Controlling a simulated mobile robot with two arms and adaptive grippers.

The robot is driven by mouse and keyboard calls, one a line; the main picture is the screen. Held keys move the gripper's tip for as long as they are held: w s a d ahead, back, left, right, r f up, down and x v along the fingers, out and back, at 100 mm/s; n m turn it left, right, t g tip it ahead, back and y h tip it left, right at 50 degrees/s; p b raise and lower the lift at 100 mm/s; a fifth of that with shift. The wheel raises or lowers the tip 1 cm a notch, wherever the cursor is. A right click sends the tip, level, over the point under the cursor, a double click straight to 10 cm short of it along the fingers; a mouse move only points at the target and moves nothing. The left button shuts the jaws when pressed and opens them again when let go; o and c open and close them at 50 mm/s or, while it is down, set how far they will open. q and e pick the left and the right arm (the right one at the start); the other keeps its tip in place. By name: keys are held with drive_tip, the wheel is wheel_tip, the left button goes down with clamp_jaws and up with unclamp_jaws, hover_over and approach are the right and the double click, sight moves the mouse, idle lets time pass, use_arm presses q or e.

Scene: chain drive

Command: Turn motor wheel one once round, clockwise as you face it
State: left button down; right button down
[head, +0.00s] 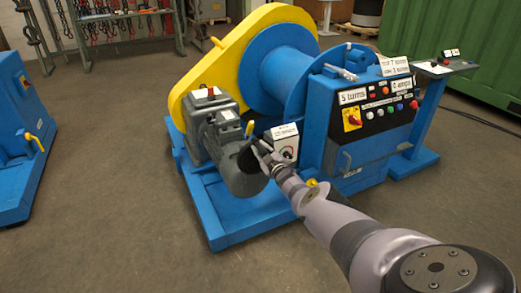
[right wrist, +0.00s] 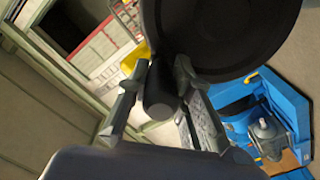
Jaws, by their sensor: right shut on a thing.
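The motor wheel (head: 246,157) is a dark disc on the near end of the grey motor (head: 215,135), at the front left of the blue winch. In the right wrist view the dark wheel (right wrist: 225,35) fills the top. A dark, rounded handle (right wrist: 160,95) stands out from it. My right gripper (head: 264,158) is at the wheel's right side. In the right wrist view its two fingers (right wrist: 160,85) are shut on the handle, one on each side. Part of the wheel is hidden behind my gripper in the head view. My left gripper is not in view.
The blue drum (head: 283,78) and yellow chain guard (head: 222,62) stand behind the motor. A control panel (head: 372,112) with buttons and labels is to the right. A small box with a dial (head: 284,146) sits close behind my gripper. Open floor (head: 110,120) lies to the left.

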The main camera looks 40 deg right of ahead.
drive_tip(key=shift+s+a+f, duration=0.1)
drive_tip(key=shift+f, duration=0.3)
drive_tip(key=c, duration=1.7)
unclamp_jaws()
drive_tip(key=shift+s+r, duration=0.1)
drive_tip(key=shift+o, duration=1.4)
drive_tip(key=shift+r, duration=0.15)
